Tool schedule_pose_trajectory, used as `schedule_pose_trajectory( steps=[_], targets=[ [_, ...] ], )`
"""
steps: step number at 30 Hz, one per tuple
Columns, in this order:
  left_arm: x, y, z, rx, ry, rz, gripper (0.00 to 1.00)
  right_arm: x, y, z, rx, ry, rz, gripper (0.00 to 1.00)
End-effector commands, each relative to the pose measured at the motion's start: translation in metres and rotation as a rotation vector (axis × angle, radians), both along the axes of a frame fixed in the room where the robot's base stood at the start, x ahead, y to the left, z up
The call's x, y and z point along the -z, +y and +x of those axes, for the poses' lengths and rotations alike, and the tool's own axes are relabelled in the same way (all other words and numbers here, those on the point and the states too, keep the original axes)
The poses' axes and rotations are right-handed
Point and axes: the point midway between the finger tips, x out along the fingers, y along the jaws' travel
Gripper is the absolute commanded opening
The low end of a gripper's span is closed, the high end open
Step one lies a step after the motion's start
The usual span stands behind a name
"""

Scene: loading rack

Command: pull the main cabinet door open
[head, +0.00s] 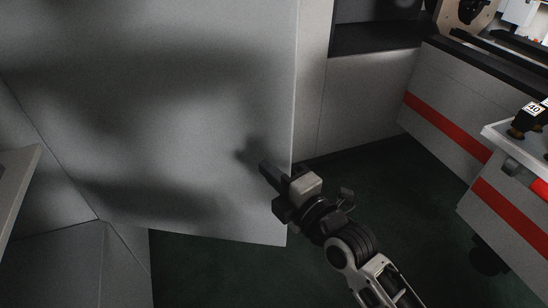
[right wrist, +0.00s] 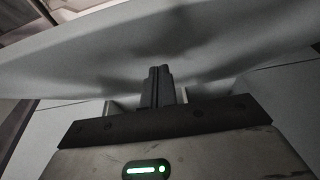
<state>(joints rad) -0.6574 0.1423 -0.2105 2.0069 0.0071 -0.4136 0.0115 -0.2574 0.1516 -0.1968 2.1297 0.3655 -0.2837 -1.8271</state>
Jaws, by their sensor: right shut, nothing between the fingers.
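The main cabinet door (head: 190,100) is a large plain grey panel that fills the left and middle of the head view. It stands swung out, with its free edge toward the right and dark floor visible below it. My right gripper (head: 266,168) is shut and empty, its fingertips at the door's face close to the free edge. In the right wrist view the shut fingers (right wrist: 158,75) point at the door panel (right wrist: 220,55); I cannot tell whether they touch it. No handle shows. My left gripper is not in view.
A grey cabinet wall (head: 365,95) with a dark ledge stands behind the door edge. A counter with a red stripe (head: 440,120) runs along the right. A small stand (head: 510,140) carries dark items. Dark green floor (head: 400,200) lies free between them.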

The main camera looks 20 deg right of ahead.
Motion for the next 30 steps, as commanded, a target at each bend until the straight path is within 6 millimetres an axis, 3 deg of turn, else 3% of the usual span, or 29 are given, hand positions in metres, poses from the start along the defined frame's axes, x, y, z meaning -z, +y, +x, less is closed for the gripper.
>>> schedule_pose_trajectory(
  steps=[7,23,30],
  targets=[
    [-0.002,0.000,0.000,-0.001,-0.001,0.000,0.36,0.000,-0.013,0.023,0.001,-0.001,-0.002,0.00],
    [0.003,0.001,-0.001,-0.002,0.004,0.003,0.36,0.001,-0.018,0.030,0.002,-0.002,-0.006,0.00],
    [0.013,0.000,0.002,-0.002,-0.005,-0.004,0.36,0.003,-0.046,0.069,0.014,-0.008,-0.011,0.00]
  ],
)
